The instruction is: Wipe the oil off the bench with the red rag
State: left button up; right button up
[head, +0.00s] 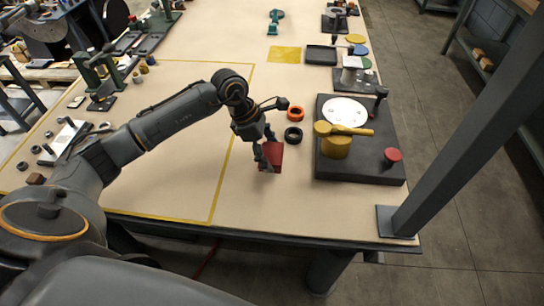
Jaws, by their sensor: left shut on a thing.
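My left gripper (267,163) reaches over the front middle of the bench (280,215). It is shut on the red rag (274,154), which shows as a small dark red block shape between and beside its fingers. The rag is at or just above the bench top; I cannot tell if it touches. No oil patch shows clearly, and the gripper and rag hide the surface beneath them. My right gripper is not in view.
An orange ring (296,113) and a black ring (293,135) lie just behind the rag. A dark slab (362,172) with yellow, white and red parts stands to the right. A post (440,150) rises at the right front corner. The bench front is clear.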

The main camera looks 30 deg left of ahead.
pick_arm(q)
jog(key=shift+w+r, duration=0.15)
jog(key=shift+r, duration=0.45)
jog(key=shift+a+r+p, duration=0.1)
jog(key=shift+r+p, duration=0.4)
jog(key=shift+r, duration=0.75)
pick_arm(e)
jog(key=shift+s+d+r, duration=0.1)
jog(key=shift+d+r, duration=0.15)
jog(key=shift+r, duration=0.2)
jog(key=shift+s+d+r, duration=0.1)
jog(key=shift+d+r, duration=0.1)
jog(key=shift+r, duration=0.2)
pick_arm(q)
jog(key=shift+f, duration=0.1)
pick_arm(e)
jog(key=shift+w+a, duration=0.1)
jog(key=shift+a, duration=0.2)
